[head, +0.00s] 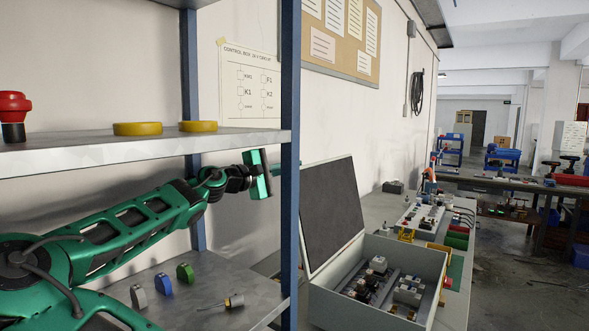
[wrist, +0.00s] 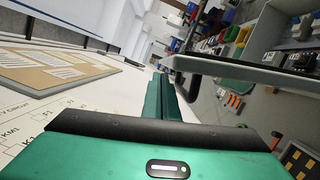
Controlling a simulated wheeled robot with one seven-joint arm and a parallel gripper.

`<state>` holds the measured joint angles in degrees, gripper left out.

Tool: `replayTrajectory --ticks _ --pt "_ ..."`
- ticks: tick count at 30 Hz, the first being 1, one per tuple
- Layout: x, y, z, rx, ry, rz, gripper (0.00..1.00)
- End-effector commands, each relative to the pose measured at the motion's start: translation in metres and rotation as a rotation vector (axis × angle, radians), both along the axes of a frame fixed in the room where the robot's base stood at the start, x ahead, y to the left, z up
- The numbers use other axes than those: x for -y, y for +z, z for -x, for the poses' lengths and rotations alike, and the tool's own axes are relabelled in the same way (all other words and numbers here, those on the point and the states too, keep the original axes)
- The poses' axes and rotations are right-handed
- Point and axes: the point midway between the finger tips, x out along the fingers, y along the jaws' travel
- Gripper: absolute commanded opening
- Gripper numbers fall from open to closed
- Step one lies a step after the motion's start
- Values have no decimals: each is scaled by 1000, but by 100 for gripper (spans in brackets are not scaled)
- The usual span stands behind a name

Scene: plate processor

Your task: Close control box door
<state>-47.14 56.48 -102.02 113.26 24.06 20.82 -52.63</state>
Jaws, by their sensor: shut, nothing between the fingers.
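The grey control box (head: 423,262) sits on the bench with several electrical parts inside. Its door (head: 332,213) stands open, raised and leaning back on the left side of the box, its dark inner face toward the right. My green gripper (head: 262,174) is shut and empty, left of the door and apart from it in the head view, just left of the blue shelf post. In the wrist view, the gripper's shut fingers (wrist: 168,97) point away from the camera. A grey slab edge (wrist: 245,72) lies to their right; I cannot tell for sure whether it is the door.
A blue shelf post (head: 290,150) stands between my gripper and the door in the head view. An upper shelf (head: 90,150) holds yellow rings and a red button. A lower shelf (head: 215,282) holds small parts. A diagram sheet (head: 250,85) hangs on the wall.

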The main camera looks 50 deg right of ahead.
Motion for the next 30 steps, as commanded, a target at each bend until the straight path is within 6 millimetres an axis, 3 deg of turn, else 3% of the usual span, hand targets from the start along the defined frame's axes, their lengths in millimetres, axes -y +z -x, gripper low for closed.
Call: replayTrajectory --ticks 12,18,26,30 --pt "-69 -2 -13 1 4 1 0" --pt "-82 -2 -15 0 5 1 0" --pt "-83 -4 -14 2 3 -7 0" --pt "-96 -33 -8 27 -20 -100 0"
